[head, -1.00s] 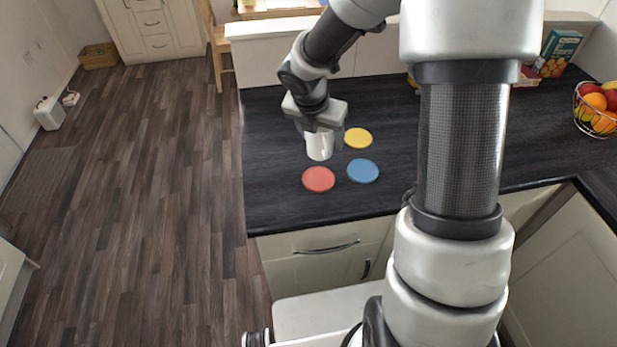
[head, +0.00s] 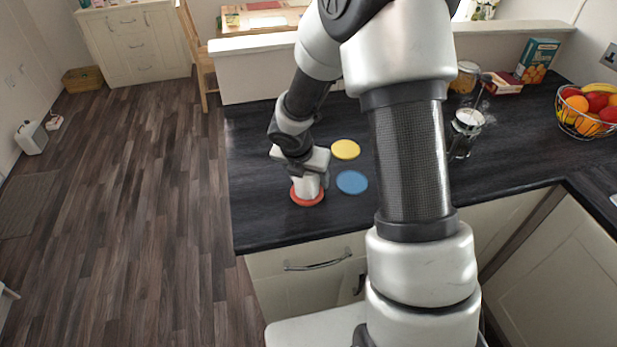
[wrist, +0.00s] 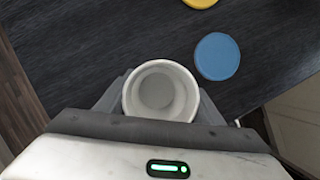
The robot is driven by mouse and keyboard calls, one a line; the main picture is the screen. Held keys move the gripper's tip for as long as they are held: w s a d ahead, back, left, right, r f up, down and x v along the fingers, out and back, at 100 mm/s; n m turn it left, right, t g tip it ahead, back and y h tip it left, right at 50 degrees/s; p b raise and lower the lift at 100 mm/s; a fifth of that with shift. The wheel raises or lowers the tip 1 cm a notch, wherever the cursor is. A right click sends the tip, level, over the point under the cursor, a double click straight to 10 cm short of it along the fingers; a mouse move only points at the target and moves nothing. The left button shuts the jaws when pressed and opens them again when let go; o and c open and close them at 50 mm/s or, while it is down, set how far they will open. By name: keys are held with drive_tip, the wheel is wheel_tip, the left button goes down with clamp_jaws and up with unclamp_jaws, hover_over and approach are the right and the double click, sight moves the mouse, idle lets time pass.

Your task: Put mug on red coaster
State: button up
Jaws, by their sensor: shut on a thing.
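The white mug (head: 307,186) is upright over the red coaster (head: 307,200) in the head view; I cannot tell whether its base touches the coaster. My gripper (head: 309,178) is shut on the mug from above. In the wrist view the empty mug (wrist: 161,92) sits between my gripper's fingers (wrist: 160,100), its open rim facing the camera. The red coaster is hidden in the wrist view. The blue coaster (head: 352,182) lies to the right of the mug, and also shows in the wrist view (wrist: 217,56).
The yellow coaster (head: 345,149) lies behind the blue one on the dark worktop (head: 262,215). A glass jug-like vessel (head: 465,130), a fruit basket (head: 590,107) and a box (head: 537,61) stand further right. The worktop's left edge is close to the mug.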

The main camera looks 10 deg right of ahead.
drive_tip(key=shift+f, duration=0.1)
drive_tip(key=o, duration=1.2)
drive_tip(key=shift+o, duration=0.2)
